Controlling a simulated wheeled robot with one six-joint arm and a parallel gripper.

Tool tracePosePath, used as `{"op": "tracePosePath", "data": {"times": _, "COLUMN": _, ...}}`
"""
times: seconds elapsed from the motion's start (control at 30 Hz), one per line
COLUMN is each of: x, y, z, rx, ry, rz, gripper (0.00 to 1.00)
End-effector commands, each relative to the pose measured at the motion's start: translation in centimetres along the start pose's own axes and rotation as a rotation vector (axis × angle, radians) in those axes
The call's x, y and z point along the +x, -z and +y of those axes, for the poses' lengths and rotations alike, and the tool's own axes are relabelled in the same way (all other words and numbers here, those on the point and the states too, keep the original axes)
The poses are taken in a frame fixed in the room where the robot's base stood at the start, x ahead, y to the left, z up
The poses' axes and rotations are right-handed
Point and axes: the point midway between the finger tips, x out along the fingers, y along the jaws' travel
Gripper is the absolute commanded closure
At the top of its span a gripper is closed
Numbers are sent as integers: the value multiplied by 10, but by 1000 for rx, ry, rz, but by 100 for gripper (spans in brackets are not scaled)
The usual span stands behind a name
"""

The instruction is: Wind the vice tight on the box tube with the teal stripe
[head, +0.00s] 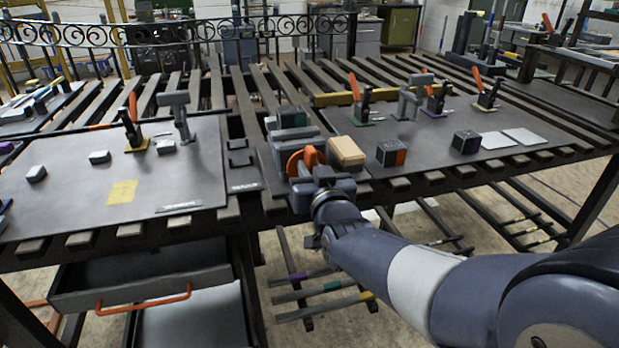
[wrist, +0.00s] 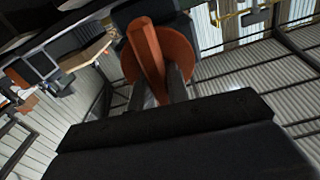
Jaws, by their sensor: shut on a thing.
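The vice (head: 294,133) is a grey block at the table's front edge, in the middle of the head view. A dark piece with a teal patch (head: 288,117) sits at its back, likely the box tube; my view of how the jaws meet it is poor. The vice's orange handwheel (head: 296,161) faces me. My gripper (head: 314,172) is at the wheel, shut on its orange grip bar. In the wrist view the orange wheel (wrist: 143,45) stands upright, with its bar between my two fingers (wrist: 161,88). Part of the wheel is hidden behind my gripper.
A tan block (head: 346,152) stands just right of the wheel, close to my gripper. A dark box with an orange side (head: 392,153) is farther right. Clamps with orange handles stand on the plates. A drawer (head: 140,287) is below left.

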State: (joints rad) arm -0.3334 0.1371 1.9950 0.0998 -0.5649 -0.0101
Motion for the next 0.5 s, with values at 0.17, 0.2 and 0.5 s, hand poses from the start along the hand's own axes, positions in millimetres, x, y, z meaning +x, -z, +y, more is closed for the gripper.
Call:
{"op": "tracePosePath", "data": {"times": 0.17, "x": 0, "y": -2, "z": 0, "rx": 40, "ry": 0, "rz": -2, "gripper": 100}}
{"op": "tracePosePath", "data": {"times": 0.2, "x": 0, "y": -1, "z": 0, "rx": 45, "ry": 0, "rz": -2, "gripper": 100}}
{"op": "tracePosePath", "data": {"times": 0.5, "x": 0, "y": -1, "z": 0, "rx": 50, "ry": 0, "rz": -3, "gripper": 100}}
